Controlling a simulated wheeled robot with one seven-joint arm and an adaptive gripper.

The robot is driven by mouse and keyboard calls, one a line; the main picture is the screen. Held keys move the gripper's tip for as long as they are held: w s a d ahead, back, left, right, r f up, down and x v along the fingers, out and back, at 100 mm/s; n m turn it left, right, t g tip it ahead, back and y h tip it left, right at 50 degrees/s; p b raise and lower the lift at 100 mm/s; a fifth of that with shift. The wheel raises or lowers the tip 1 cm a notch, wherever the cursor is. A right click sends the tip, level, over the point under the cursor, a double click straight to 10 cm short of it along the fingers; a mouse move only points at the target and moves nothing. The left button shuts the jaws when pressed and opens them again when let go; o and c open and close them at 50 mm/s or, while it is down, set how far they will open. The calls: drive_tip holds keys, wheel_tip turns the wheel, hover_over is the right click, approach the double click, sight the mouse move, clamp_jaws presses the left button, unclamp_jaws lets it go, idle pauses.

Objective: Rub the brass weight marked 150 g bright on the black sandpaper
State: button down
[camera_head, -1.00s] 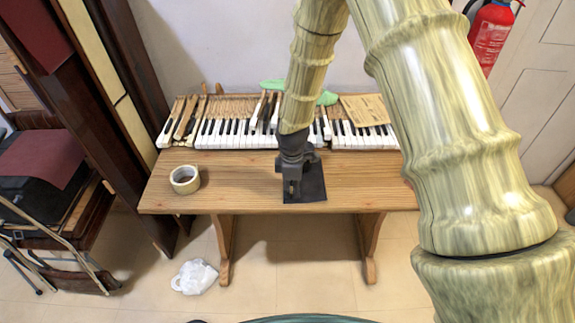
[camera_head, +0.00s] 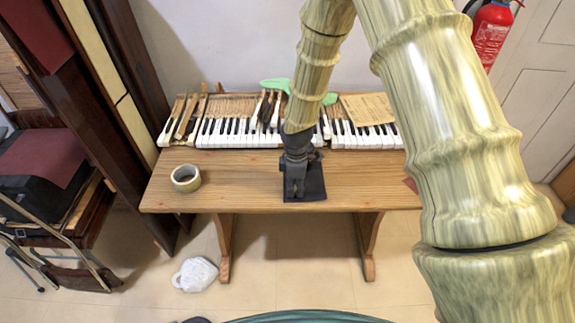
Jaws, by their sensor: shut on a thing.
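The black sandpaper (camera_head: 314,186) lies flat on the wooden bench near its front edge. My gripper (camera_head: 294,192) points down over the left part of the sandpaper, low at its surface. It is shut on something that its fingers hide. I cannot see the brass weight or its 150 g mark in this view, nor whether it touches the sandpaper.
Piano keys (camera_head: 235,132) line the back, with a green cloth (camera_head: 275,85) and a brown paper sheet (camera_head: 367,108) behind. The bench between tape and sandpaper is clear.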

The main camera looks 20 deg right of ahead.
drive_tip(key=shift+a, duration=0.3)
drive_tip(key=shift+a+f, duration=0.15)
drive_tip(key=shift+a, duration=0.1)
drive_tip(key=shift+w+a, duration=0.15)
drive_tip(key=shift+a, duration=0.1)
drive_tip(key=shift+w+d+r, duration=0.1)
drive_tip(key=shift+r, duration=0.15)
drive_tip(key=shift+d+f, duration=0.25)
drive_tip(key=shift+s+d+r+p, duration=0.1)
drive_tip(key=shift+s+d+p, duration=0.15)
drive_tip(key=shift+d, duration=0.25)
drive_tip(key=shift+s+d+r+p, duration=0.1)
drive_tip(key=shift+s+d+p, duration=0.1)
drive_tip(key=shift+d, duration=0.25)
drive_tip(key=shift+d+f, duration=0.2)
drive_tip(key=shift+d, duration=0.3)
drive_tip(key=shift+s+d+r+p, duration=0.15)
drive_tip(key=shift+r+p, duration=0.15)
drive_tip(key=shift+p, duration=0.05)
wheel_tip(320, 180, up, 8)
drive_tip(key=p, duration=0.4)
drive_tip(key=shift+f+p, duration=0.15)
drive_tip(key=shift+p, duration=0.25)
